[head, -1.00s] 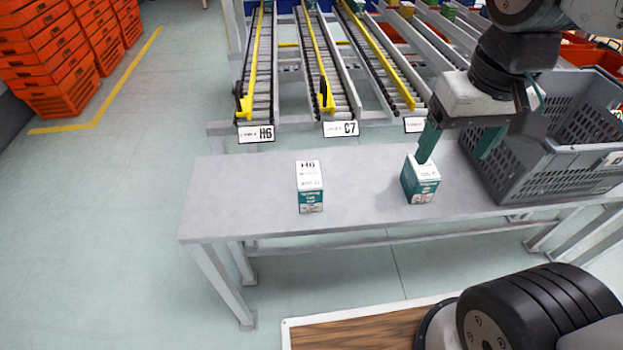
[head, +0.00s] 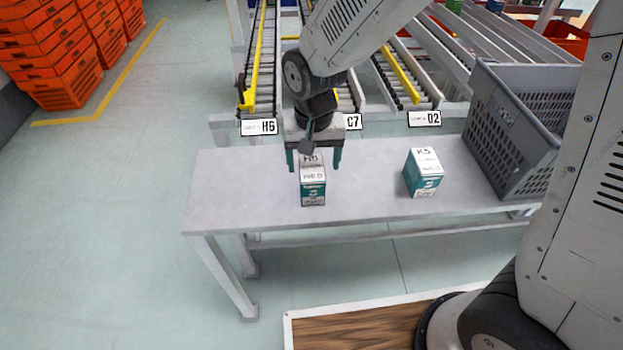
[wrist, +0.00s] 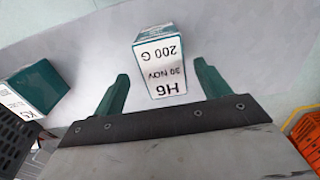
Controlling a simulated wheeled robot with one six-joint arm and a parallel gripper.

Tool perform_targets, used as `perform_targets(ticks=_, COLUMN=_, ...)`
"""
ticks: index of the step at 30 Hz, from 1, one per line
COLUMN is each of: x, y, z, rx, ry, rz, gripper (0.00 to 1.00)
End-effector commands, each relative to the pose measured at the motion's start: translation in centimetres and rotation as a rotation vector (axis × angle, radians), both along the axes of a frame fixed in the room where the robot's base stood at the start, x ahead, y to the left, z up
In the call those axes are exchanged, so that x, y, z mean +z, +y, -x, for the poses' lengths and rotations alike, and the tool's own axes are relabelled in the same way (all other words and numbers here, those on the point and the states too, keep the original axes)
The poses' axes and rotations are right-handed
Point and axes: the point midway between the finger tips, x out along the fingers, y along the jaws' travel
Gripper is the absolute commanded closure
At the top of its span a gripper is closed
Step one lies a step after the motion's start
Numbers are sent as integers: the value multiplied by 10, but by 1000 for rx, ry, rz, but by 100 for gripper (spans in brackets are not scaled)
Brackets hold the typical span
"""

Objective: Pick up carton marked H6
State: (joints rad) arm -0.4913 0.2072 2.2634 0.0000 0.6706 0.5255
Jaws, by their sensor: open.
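The carton marked H6 (head: 313,185) stands upright on the grey table, white on top and teal below. In the wrist view the H6 carton (wrist: 160,62) shows its printed top, just beyond and between the fingertips. My gripper (head: 314,160) is open above and behind the carton in the head view, with one green finger to each side. The open fingers also show in the wrist view (wrist: 160,82), with nothing held between them.
A second carton marked K5 (head: 424,172) stands to the right on the table (head: 240,190). A grey crate (head: 520,130) is at the table's right end. Roller lanes with signs H6 (head: 259,127), C7 and D2 lie behind. The table's left part is clear.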

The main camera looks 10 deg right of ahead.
Motion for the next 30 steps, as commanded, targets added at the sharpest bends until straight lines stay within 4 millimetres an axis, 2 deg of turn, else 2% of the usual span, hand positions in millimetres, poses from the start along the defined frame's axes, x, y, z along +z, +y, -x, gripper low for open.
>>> perform_targets(ticks=10, x=-48, y=4, z=-2, rx=0, ry=2, rz=1, gripper=25)
perform_targets(ticks=19, x=-53, y=4, z=-2, rx=0, ry=0, rz=0, gripper=25)
perform_targets(ticks=20, x=-53, y=4, z=-2, rx=0, ry=0, rz=0, gripper=27)
perform_targets(ticks=24, x=-53, y=4, z=-2, rx=0, ry=0, rz=0, gripper=66)
perform_targets(ticks=26, x=-53, y=4, z=-2, rx=0, ry=0, rz=0, gripper=80)
perform_targets(ticks=30, x=-53, y=4, z=-2, rx=0, ry=0, rz=0, gripper=80)
